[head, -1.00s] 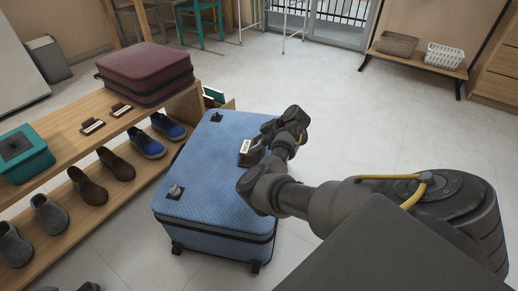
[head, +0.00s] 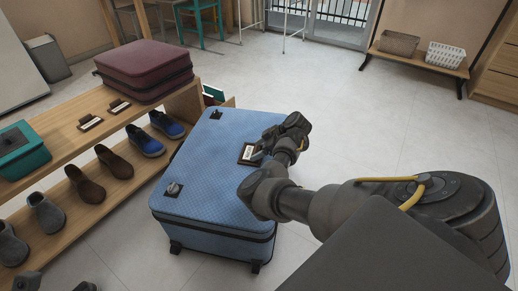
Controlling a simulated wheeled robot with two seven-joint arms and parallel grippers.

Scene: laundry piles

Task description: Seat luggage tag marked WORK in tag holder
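My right gripper (head: 262,151) reaches over the blue suitcase (head: 205,165) from the right, its fingertips at a small dark brown piece with a white label (head: 248,153). This piece is at the suitcase's top, near its right side. I cannot read the label or tell tag from holder there. The fingers are too small and dark to show their gap. Two similar brown pieces with white strips, one nearer (head: 90,122) and one farther (head: 119,106), lie on the wooden bench. Dark shapes cut by the bottom left edge may be my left gripper; its fingers are not clear.
The wooden bench (head: 60,133) stands left of the suitcase. It bears a maroon suitcase (head: 145,68) and a teal box (head: 22,150), with several shoes on its lower shelf. Two baskets stand on a rack (head: 420,62) at the back right. The floor right of the suitcase is clear.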

